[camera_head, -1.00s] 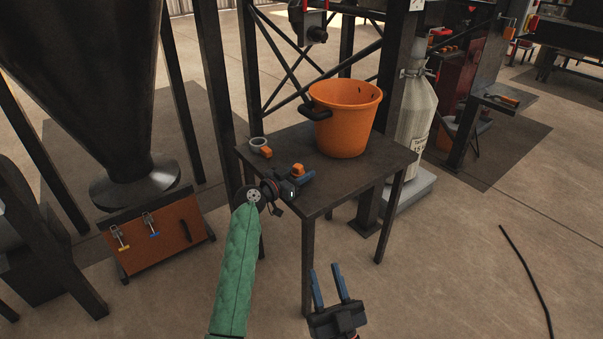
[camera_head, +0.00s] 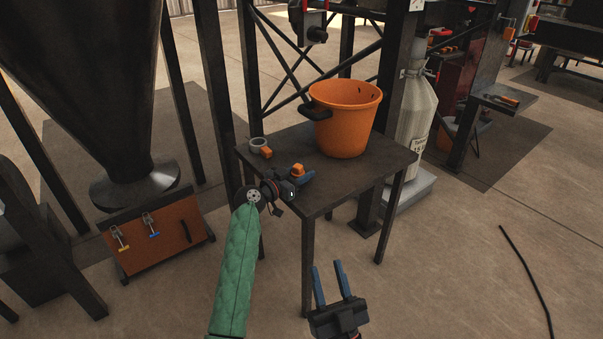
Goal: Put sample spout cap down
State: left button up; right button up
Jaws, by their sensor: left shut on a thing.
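My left gripper (camera_head: 304,176) is at the near left part of the dark table (camera_head: 372,165), with its blue fingers pointing right. It is shut on a small orange piece (camera_head: 297,169), which looks like the sample spout cap. The fingers and wrist hide part of it. I cannot tell whether it touches the tabletop or is just above it. My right gripper (camera_head: 331,284) is open and empty, low in the picture, in front of the table and away from it.
An orange bucket (camera_head: 343,124) with a dark handle stands at the table's back. A grey ring with an orange part (camera_head: 261,149) lies near the left edge. The table's front right is bare. A tall dark frame rises behind, and a pale cylinder (camera_head: 414,125) stands to the right.

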pick_arm(q)
jog(key=shift+f, duration=0.35)
pick_arm(e)
jog(key=shift+r, duration=0.15)
